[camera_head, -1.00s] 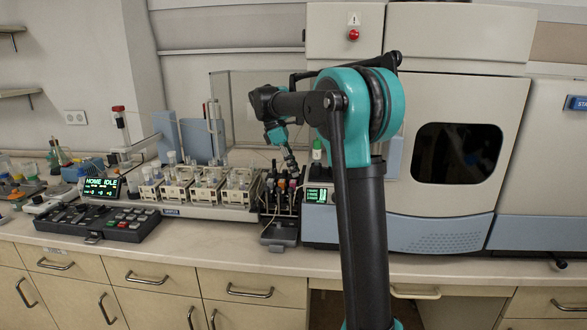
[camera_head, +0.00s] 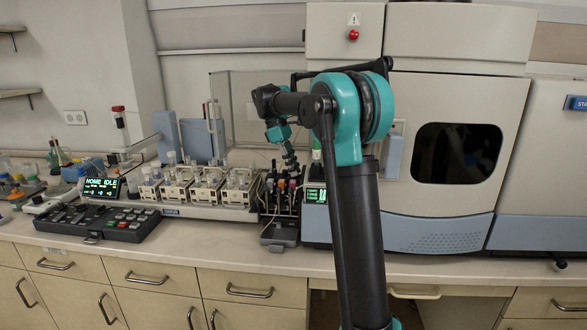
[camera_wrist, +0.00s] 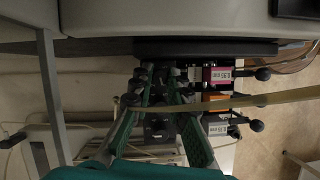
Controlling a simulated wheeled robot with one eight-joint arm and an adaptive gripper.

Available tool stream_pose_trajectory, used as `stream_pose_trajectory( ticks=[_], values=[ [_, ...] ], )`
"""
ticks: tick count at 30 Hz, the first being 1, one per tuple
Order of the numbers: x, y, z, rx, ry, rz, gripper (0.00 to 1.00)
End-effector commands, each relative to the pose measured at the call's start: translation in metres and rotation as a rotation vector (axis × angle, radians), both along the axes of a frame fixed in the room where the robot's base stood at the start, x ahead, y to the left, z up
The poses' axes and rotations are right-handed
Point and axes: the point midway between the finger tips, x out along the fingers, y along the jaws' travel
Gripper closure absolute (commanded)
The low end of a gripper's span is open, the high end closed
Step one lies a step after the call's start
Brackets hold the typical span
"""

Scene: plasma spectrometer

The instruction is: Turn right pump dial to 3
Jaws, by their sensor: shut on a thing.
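The pump unit (camera_head: 280,228) is a dark block with a row of upright parts and coloured clips, left of the large spectrometer on the bench. It also shows in the wrist view, with pink (camera_wrist: 217,75) and white labelled blocks and black knobs (camera_wrist: 257,126) on levers. My gripper (camera_head: 291,158) points down over the right part of the pump unit. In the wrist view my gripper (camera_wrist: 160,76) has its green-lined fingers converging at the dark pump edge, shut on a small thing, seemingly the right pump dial. The dial's face and setting are hidden.
A small green-lit display (camera_head: 316,195) sits right beside the pump unit. Racks of bottles (camera_head: 207,188) stand left of it. A black control panel (camera_head: 98,222) and a "HOME IDLE" screen (camera_head: 101,188) lie farther left. A pale tube (camera_wrist: 265,98) crosses the wrist view.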

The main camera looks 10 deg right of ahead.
Motion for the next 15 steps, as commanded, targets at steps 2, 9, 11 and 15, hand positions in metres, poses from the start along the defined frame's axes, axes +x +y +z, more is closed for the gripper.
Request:
stream_pose_trajectory(
  ticks=[2,9,11,15],
  values=[
    [0.0003,0.0001,0.0001,0.0,-0.001,0.0,0.79],
    [0.0002,0.0001,0.0001,0.0,0.0,0.001,0.63],
    [0.0002,0.0001,0.0001,0.0,0.0,0.001,0.63],
    [0.0004,0.0005,0.0012,0.0,0.0,0.001,0.63]
  ],
)
